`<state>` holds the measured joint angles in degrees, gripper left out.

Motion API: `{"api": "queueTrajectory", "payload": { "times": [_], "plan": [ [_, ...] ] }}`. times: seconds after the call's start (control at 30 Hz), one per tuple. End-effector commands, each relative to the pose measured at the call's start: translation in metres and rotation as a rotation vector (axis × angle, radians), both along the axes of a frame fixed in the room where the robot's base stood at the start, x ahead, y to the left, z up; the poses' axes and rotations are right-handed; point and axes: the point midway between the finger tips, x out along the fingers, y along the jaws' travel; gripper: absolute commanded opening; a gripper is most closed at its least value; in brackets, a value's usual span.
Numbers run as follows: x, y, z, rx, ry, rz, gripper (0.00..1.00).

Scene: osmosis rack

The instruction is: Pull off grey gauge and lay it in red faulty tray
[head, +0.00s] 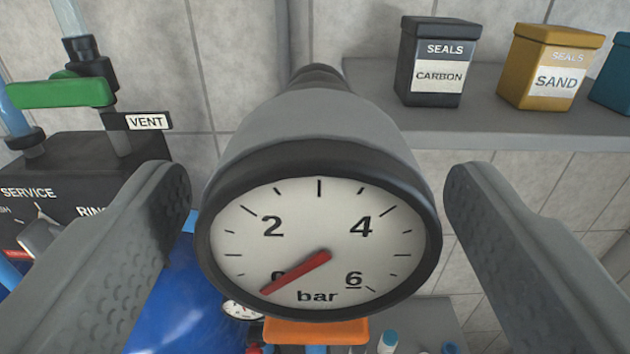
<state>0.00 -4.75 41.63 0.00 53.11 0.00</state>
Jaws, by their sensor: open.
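The grey gauge (318,240) fills the middle of the head view, its white dial facing me. It has a grey body, a dark rim and a red needle pointing low left, near 0 bar. My gripper (317,190) is open, with one grey finger on each side of the gauge. Gaps show between both fingers and the gauge's rim, so nothing is held. The gauge's body narrows away behind the dial, and its mounting is mostly hidden. I cannot make out the red faulty tray in this view.
A shelf (480,112) at the upper right holds a dark carbon box (434,62), a yellow sand box (551,68) and a teal box. A green vent lever (62,93) and dark service block stand left. A blue vessel (180,300) and orange item (316,331) are below.

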Motion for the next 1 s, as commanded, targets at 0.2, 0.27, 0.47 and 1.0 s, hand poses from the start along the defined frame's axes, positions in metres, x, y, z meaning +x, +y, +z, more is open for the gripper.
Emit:
{"api": "queueTrajectory", "payload": {
  "times": [0.2, 0.27, 0.47, 1.0],
  "plan": [
    [0.0000, 0.0000, -0.0001, 0.000, 0.000, 0.000, 0.75],
    [0.0000, 0.0000, -0.0001, 0.000, 0.000, 0.000, 0.75],
    [0.0000, 0.0000, -0.0001, 0.000, 0.000, 0.000, 0.75],
    [-0.0006, 0.0000, 0.0000, 0.000, 0.000, 0.000, 0.16]
  ]
}}
